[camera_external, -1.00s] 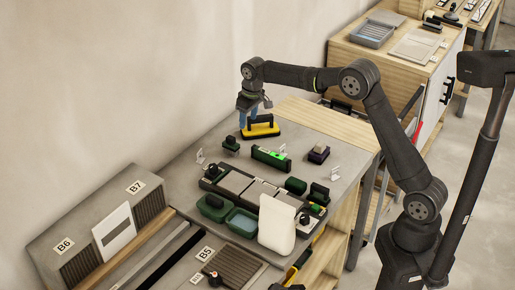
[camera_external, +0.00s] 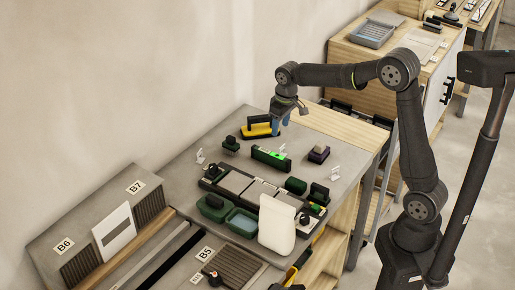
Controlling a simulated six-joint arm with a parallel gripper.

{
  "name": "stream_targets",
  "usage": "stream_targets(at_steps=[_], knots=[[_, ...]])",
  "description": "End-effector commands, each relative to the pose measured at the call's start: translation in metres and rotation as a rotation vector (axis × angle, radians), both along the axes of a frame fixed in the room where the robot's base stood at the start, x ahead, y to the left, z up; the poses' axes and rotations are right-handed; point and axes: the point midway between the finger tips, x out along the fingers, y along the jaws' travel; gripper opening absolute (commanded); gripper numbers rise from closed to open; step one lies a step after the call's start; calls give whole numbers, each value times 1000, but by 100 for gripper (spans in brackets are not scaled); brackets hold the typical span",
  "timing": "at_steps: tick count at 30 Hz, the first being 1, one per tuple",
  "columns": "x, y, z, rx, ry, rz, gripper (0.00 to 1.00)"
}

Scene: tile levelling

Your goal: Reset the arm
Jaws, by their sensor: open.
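My gripper (camera_external: 282,121) is open with blue fingertips. It hangs above the back of the grey worktop, just right of a yellow tool with a black handle (camera_external: 258,130). The gripper overlaps the tool's right end in the picture, and I cannot tell whether they touch. My arm is bent, its upper link raised and its forearm reaching left from the base at right.
A green spirit level (camera_external: 271,158), a dark block with a purple base (camera_external: 319,154) and a black tray with grey tiles (camera_external: 238,182) lie on the worktop. Green bins (camera_external: 213,207) and a white upright piece (camera_external: 277,225) stand nearer. A wooden cabinet (camera_external: 400,60) stands behind.

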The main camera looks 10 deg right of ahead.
Motion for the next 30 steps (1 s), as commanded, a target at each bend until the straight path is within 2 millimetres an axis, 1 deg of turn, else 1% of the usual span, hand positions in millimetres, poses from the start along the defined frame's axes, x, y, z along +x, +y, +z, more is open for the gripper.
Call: stream_targets(at_steps=[1, 3, 15, 18, 21, 25, 30], knots=[[-7, 1, -3, -2, 1, 2, 52], [-9, 16, -12, -3, 2, 5, 52], [-30, 81, -52, -2, 1, 4, 52], [-34, 95, -61, -1, 1, 2, 52], [-37, 106, -68, -1, 1, 2, 52], [-38, 108, -78, -1, 1, 0, 52], [-38, 110, -83, 0, 0, 0, 52]])
